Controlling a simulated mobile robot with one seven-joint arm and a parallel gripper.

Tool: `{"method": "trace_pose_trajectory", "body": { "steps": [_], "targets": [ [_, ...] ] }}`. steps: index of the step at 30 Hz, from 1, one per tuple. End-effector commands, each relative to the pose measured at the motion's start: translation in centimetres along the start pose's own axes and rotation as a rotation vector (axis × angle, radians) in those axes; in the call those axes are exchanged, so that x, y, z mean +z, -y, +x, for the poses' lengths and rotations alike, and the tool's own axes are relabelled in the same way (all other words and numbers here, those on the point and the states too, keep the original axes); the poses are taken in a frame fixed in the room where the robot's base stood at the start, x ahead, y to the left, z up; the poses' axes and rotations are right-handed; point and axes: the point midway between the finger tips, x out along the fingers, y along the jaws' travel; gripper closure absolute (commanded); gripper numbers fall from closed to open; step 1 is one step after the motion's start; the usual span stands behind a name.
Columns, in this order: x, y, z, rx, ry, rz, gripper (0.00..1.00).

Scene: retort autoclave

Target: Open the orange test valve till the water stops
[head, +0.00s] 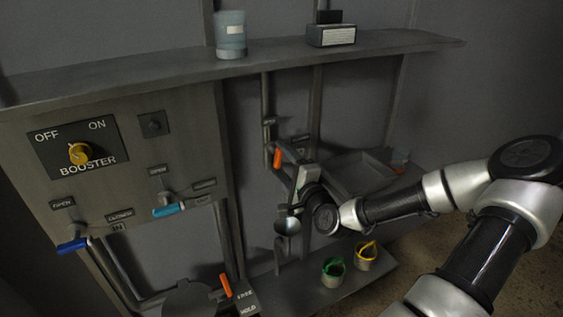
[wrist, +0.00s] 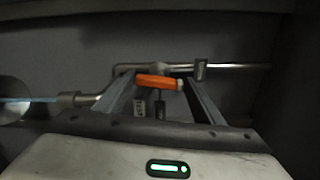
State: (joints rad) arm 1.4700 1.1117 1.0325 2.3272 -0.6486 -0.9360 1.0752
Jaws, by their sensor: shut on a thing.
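The orange test valve handle (wrist: 158,82) lies roughly level across the wrist view, between the two fingertips of my gripper (wrist: 161,80). The gripper is shut on it, with a finger at each end of the handle. A thin blue stream of water (wrist: 30,100) runs from the pipe outlet (wrist: 75,99) to a round cup (wrist: 12,112) at the left edge. In the head view, an orange handle (head: 277,158) shows just beyond my gripper (head: 283,172); the fingertips are too small to tell there. A round cup (head: 287,226) hangs below; water is not clear in that view.
Another orange lever (head: 226,285) is low at the centre. A panel at left carries a yellow BOOSTER knob (head: 80,153), a light blue lever (head: 169,210) and a dark blue lever (head: 73,246). A shelf (head: 120,75) crosses above. Green (head: 333,269) and yellow (head: 366,254) rimmed pots stand below.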

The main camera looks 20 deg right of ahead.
Motion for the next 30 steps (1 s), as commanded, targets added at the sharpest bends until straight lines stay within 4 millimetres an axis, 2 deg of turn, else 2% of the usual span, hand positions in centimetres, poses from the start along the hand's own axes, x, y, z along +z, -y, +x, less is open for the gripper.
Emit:
{"method": "trace_pose_trajectory", "body": {
  "steps": [12, 27, 28, 30],
  "targets": [
    [0.00, -0.18, -0.03, 0.002, 0.000, -0.161, 0.60],
    [-0.02, -0.18, -0.03, 0.002, 0.000, -0.178, 0.60],
    [-0.02, -0.19, -0.03, 0.002, 0.000, -0.177, 0.34],
    [-0.02, -0.18, -0.03, 0.002, 0.000, -0.177, 0.22]
  ]
}}
